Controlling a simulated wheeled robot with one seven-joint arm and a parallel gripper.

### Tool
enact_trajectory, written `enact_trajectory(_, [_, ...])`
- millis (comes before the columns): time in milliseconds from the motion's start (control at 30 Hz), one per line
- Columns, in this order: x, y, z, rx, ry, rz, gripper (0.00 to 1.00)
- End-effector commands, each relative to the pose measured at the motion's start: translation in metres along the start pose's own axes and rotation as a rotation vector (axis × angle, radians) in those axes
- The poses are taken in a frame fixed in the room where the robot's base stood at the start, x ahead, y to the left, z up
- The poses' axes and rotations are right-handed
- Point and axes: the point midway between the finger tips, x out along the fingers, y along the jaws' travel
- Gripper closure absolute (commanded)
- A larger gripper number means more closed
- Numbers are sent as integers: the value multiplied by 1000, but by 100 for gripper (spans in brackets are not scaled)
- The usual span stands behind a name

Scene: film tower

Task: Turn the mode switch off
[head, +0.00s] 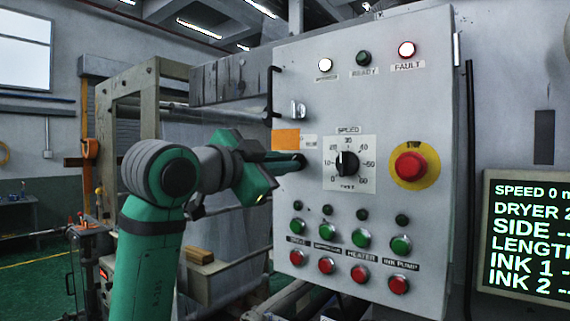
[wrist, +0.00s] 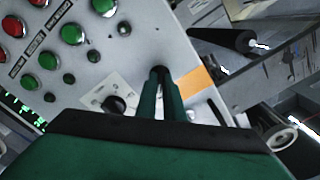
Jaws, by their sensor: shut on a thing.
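The white control panel (head: 330,215) fills the middle of the head view. My gripper (head: 297,161) reaches in from the left to the panel's left edge, just below an orange plate (head: 285,139). In the wrist view my gripper's fingers (wrist: 162,85) are closed together against the panel on a small dark part (wrist: 160,71), which I take to be the mode switch. The fingers hide most of it, so its turned position cannot be read.
A black speed knob (head: 347,163) and a red stop button (head: 410,167) are right of my gripper. A metal latch (head: 298,109) sticks out above it. Green buttons (head: 360,238) and red buttons (head: 359,273) lie below.

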Motion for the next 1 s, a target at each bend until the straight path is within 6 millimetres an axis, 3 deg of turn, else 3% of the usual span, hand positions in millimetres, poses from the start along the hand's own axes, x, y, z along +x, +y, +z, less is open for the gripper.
enact_trajectory(267, [1, 1, -1, -138, 2, 4, 100])
enact_trajectory(1000, [1, 2, -1, -827, 1, 4, 100])
